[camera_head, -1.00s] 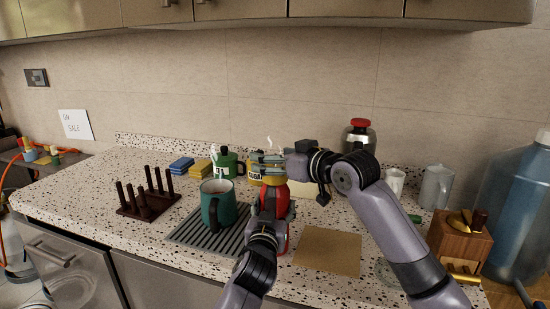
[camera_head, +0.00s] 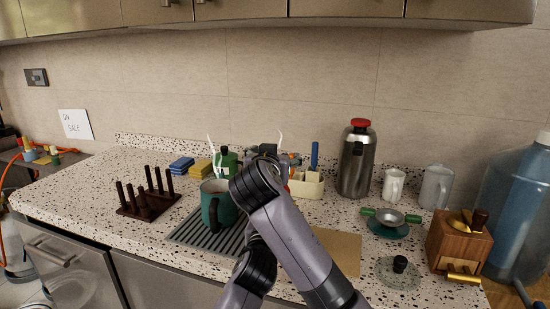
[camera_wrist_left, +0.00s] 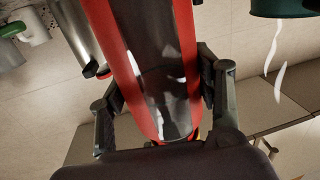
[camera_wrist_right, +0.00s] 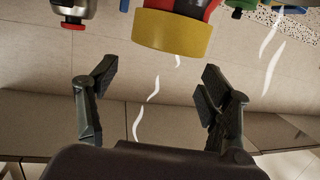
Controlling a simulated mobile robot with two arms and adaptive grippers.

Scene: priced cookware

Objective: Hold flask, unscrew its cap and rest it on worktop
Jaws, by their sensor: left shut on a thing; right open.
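A red flask with a dark panel (camera_wrist_left: 150,60) is between the fingers of my left gripper (camera_wrist_left: 160,98), which is shut on it in the left wrist view. Its wide yellow cap (camera_wrist_right: 172,34) shows at the top of the right wrist view, on the red body. My right gripper (camera_wrist_right: 160,80) is open and empty, its two fingers apart, with the cap beyond them and not between them. In the head view my right arm hides the flask and both grippers almost wholly. The speckled worktop (camera_head: 105,170) runs below the wall.
A teal mug (camera_head: 218,208) stands on the grey ridged mat (camera_head: 190,236). A steel flask with a red lid (camera_head: 357,162), a strainer (camera_head: 390,218), a glass lid (camera_head: 398,275) and a wooden grinder (camera_head: 458,240) are to the right. A brown board (camera_head: 345,250) looks bare.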

